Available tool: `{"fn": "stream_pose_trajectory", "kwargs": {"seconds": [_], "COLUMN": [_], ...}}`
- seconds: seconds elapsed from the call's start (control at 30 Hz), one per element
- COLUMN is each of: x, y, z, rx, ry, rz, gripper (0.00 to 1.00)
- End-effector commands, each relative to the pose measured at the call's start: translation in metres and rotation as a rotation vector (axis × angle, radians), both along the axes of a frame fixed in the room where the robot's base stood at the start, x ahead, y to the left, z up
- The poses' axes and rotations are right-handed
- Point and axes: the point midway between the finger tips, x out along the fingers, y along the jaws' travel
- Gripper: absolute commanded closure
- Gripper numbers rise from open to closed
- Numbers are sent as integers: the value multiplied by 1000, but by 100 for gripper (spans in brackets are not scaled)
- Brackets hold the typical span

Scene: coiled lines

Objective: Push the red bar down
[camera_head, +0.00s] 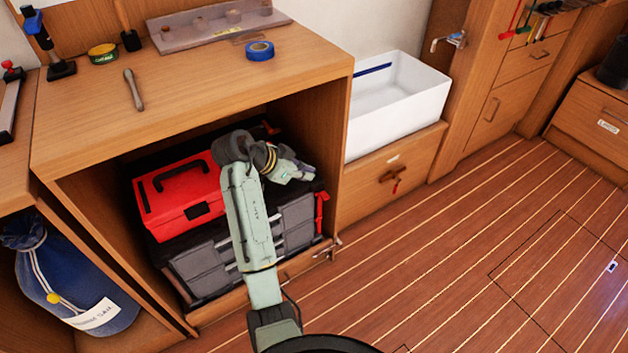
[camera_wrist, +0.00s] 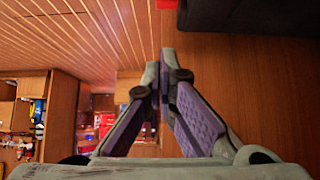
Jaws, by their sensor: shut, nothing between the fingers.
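A narrow upright red bar (camera_head: 321,207) shows at the right end of the black and grey toolbox (camera_head: 197,268) in the open cabinet. I cannot tell for sure that it is the task's bar, as other small red parts are in view. My gripper (camera_head: 308,173) is in front of the cabinet opening, above and left of this bar and apart from it in the picture. In the wrist view my gripper's fingers (camera_wrist: 160,68) meet at the tips, shut and empty. A small red piece (camera_wrist: 166,4) is cut off at that view's top edge.
A red toolbox (camera_head: 178,195) sits on the black and grey one. The cabinet top (camera_head: 190,100) overhangs the opening. A white basin (camera_head: 400,105) stands to the right, above a drawer with a red-tipped latch (camera_head: 393,177). The plank floor (camera_head: 450,265) is clear.

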Motion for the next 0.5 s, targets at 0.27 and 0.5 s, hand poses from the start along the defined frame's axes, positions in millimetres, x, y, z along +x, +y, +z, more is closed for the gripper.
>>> {"fn": "stream_pose_trajectory", "kwargs": {"seconds": [0.27,0.5], "x": [22,37], "y": [-33,-51], "z": [-39,-76], "rx": [-3,-1], "ry": [5,5], "rz": [-3,2], "gripper": [100,100]}}
